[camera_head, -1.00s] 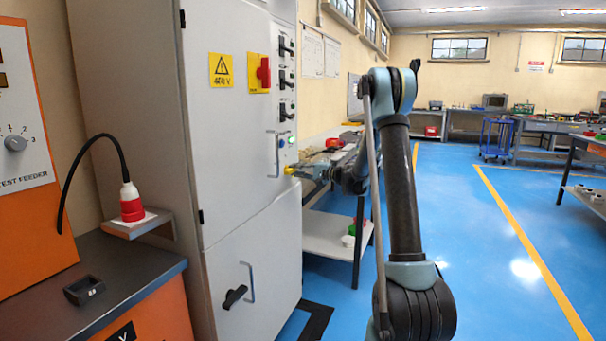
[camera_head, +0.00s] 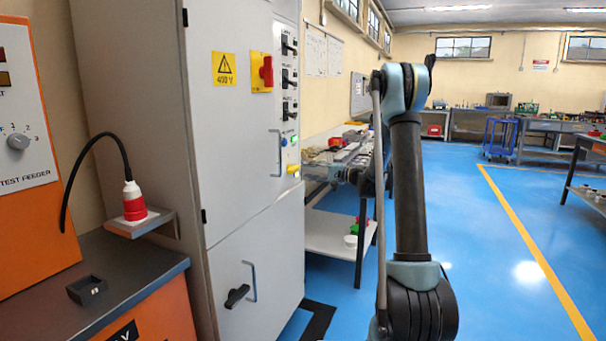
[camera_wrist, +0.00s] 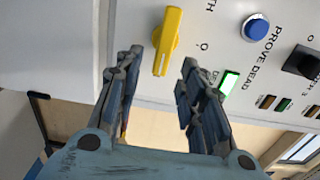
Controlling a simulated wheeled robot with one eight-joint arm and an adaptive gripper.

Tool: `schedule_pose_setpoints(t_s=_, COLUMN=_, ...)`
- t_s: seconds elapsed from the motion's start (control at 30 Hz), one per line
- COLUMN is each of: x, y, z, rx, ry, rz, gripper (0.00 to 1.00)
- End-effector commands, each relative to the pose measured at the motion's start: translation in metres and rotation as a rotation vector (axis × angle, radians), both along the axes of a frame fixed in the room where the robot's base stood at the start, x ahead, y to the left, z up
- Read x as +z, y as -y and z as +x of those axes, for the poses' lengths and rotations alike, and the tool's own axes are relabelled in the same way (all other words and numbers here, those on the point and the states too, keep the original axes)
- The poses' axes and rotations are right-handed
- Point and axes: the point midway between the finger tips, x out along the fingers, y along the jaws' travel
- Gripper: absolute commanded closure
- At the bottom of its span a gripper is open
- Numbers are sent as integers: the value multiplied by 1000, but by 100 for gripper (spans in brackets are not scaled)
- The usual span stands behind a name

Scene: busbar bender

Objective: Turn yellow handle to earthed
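The yellow handle (camera_head: 293,171) is on the cabinet's narrow control strip, low under the buttons. In the wrist view the yellow handle (camera_wrist: 167,42) is a long bar, slightly slanted, its upper end near a cut-off label ending in "TH". A small round mark is printed to its right. My gripper (camera_wrist: 160,66) is open, one finger on each side of the handle's lower end in the picture, with visible gaps; I cannot tell the depth between them. In the head view my gripper (camera_head: 342,176) is small and partly lost against the bench, right of the handle.
A blue button (camera_wrist: 256,28) labelled "PROVE DEAD", a lit green indicator (camera_wrist: 230,82) and a black switch (camera_wrist: 302,62) lie right of the handle. A vertical door handle (camera_head: 275,153) stands left of the strip. A cluttered bench (camera_head: 340,150) stands behind my arm.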

Motion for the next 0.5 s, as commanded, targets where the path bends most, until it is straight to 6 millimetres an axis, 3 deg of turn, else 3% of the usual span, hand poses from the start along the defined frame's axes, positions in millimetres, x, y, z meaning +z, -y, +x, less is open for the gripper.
schedule_pose_setpoints(t_s=0.2, x=-1, y=38, z=-15, rx=-3, ry=0, rz=-1, gripper=63)
schedule_pose_setpoints(t_s=0.5, x=-1, y=60, z=-23, rx=0, ry=0, rz=-1, gripper=63)
